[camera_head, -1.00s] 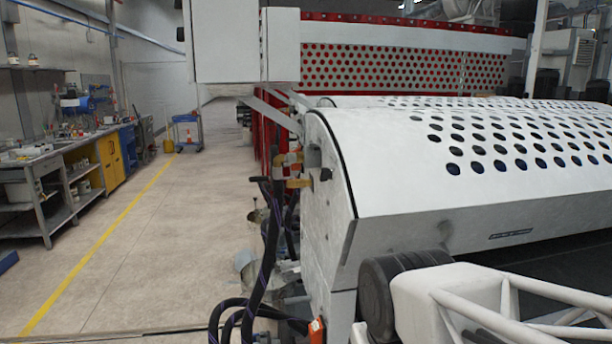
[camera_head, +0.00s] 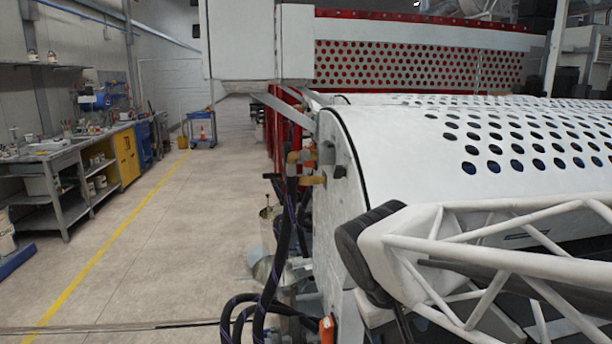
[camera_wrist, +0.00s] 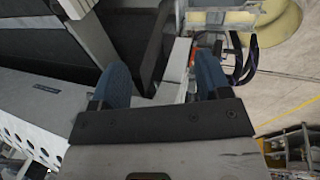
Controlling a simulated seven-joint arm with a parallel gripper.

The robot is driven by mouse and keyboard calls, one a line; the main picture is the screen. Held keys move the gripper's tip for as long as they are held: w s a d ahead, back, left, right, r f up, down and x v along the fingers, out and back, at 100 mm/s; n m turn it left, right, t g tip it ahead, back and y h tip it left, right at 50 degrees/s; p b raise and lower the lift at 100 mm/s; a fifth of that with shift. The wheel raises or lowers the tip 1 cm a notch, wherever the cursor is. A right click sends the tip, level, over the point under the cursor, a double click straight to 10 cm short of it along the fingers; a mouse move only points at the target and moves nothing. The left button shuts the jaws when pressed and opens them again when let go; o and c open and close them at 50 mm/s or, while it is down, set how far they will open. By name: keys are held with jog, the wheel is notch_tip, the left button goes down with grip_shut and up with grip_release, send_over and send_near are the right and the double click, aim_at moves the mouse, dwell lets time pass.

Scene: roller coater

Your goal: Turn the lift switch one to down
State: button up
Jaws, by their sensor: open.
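I cannot make out lift switch one in either view. A white box-shaped cabinet (camera_head: 240,40) hangs at the top of the head view, and no switch can be told on its visible faces. The roller coater's white perforated cover (camera_head: 430,150) fills the right half of the head view. My gripper (camera_wrist: 162,76) shows in the wrist view with its two blue fingers wide apart. Nothing is held between them. Behind the fingers are dark machine panels, a white post and a small orange part (camera_wrist: 193,52).
My white lattice arm link crosses the lower right. Black hoses (camera_head: 270,290) and brass fittings (camera_head: 305,170) stick out from the machine's end. A workbench (camera_head: 60,170) lines the left wall, and a blue cart (camera_head: 202,130) stands further back. The floor between is clear.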

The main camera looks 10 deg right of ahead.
jog(key=w+a+r+t+h, duration=0.1)
jog(key=w+r+h, duration=0.2)
jog(key=w, duration=0.5)
jog(key=w+a+r+t+h, duration=0.1)
jog(key=w+r+h, duration=0.3)
jog(key=w, duration=0.5)
jog(key=w+a+r+h, duration=0.1)
jog(key=w+r+h, duration=0.3)
jog(key=w, duration=0.5)
jog(key=shift+w+t+h, duration=0.25)
jog(key=shift+t+h, duration=0.15)
jog(key=shift+h, duration=0.1)
jog(key=m+t+h, duration=0.2)
jog(key=t+h, duration=0.1)
jog(key=h, duration=0.1)
send_near(335, 174)
jog(key=d, duration=0.1)
jog(key=shift+w+d+r, duration=0.2)
jog(key=shift+w+r, duration=0.05)
jog(key=shift+w, duration=0.25)
jog(key=shift+d, duration=0.2)
jog(key=shift+x, duration=3.75)
jog(key=shift+f, duration=0.1)
